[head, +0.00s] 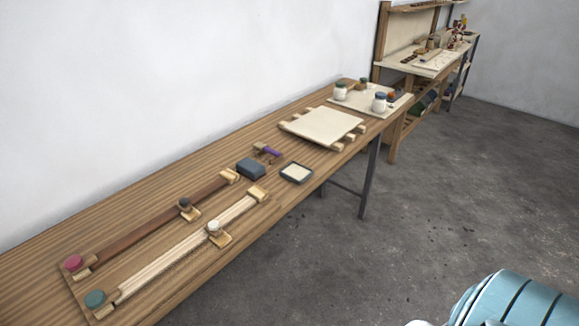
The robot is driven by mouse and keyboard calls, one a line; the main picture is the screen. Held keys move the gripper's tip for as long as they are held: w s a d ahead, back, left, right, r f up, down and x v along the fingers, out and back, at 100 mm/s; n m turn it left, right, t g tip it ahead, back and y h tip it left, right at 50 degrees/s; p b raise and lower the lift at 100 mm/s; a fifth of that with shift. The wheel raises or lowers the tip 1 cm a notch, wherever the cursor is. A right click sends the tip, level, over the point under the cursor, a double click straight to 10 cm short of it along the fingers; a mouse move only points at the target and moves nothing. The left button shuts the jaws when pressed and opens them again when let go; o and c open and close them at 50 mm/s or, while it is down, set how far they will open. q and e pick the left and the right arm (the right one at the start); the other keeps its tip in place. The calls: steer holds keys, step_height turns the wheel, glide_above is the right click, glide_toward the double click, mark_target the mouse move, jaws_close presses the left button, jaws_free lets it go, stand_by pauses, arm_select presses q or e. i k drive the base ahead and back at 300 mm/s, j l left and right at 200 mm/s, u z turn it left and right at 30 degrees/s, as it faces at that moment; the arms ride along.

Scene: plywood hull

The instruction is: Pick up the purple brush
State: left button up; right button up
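The purple brush (272,153) is small in the head view. It lies on the wooden bench near the middle of the picture, just behind a dark blue-grey block (251,168). Small wooden pieces lie close around it, and I cannot tell whether they touch it. Neither of my grippers is in view.
The long bench (180,200) runs along a white wall. Two wooden rails (150,225) lie at its near left. A small dark-rimmed tray (296,172), a pale board on slats (322,126) and several jars stand farther along. Grey floor (400,220) is open to the right.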

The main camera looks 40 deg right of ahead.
mark_target(261, 146)
steer(key=i+l, duration=0.1)
steer(key=l, duration=0.3)
steer(key=i+l+z, duration=0.1)
steer(key=l, duration=0.3)
steer(key=i+l, duration=0.15)
steer(key=l, duration=0.2)
steer(key=i+l, duration=0.1)
steer(key=l, duration=0.3)
steer(key=z, duration=0.05)
